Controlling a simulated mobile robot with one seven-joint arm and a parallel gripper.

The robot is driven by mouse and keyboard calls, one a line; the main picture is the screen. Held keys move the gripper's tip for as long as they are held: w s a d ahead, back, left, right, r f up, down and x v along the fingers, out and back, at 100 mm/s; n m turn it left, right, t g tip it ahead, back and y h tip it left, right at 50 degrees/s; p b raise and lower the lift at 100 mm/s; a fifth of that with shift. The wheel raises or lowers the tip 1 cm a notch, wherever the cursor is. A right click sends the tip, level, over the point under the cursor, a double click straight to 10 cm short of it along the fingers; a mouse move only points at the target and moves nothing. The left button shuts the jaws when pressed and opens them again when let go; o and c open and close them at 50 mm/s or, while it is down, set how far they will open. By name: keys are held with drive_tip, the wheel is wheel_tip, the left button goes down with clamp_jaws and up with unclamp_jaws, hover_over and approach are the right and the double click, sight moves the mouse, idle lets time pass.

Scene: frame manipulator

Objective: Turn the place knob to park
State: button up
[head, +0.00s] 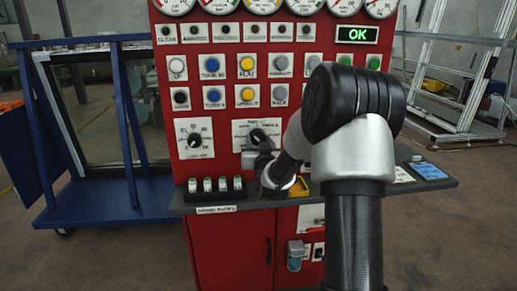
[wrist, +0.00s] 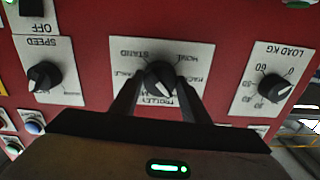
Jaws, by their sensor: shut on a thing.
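The round black knob on the white plate in the middle of the wrist view (wrist: 160,74) sits between my gripper's fingers (wrist: 157,92), which are shut on it. Its plate appears upside down there, with "STAND" and other position words partly hidden by the fingers. The knob's white mark points down and slightly right in that view. In the head view, the same knob (head: 257,136) is on the red panel, just above my gripper (head: 261,149). I cannot read a "park" label clearly.
In the wrist view, a speed knob (wrist: 44,76) and a "LOAD KG" knob (wrist: 275,88) flank it. In the head view, a grey shelf (head: 430,184) juts out below, with small switches (head: 215,184) and a yellow tray (head: 299,188). A green "OK" display (head: 357,35) is lit.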

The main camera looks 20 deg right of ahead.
drive_tip(key=shift+n, duration=0.4)
drive_tip(key=o, duration=1.1)
drive_tip(key=v, duration=1.7)
drive_tip(key=shift+s+r+p, duration=0.1)
drive_tip(key=shift+s+p, duration=0.15)
drive_tip(key=shift+p, duration=0.15)
drive_tip(key=shift+a, duration=0.1)
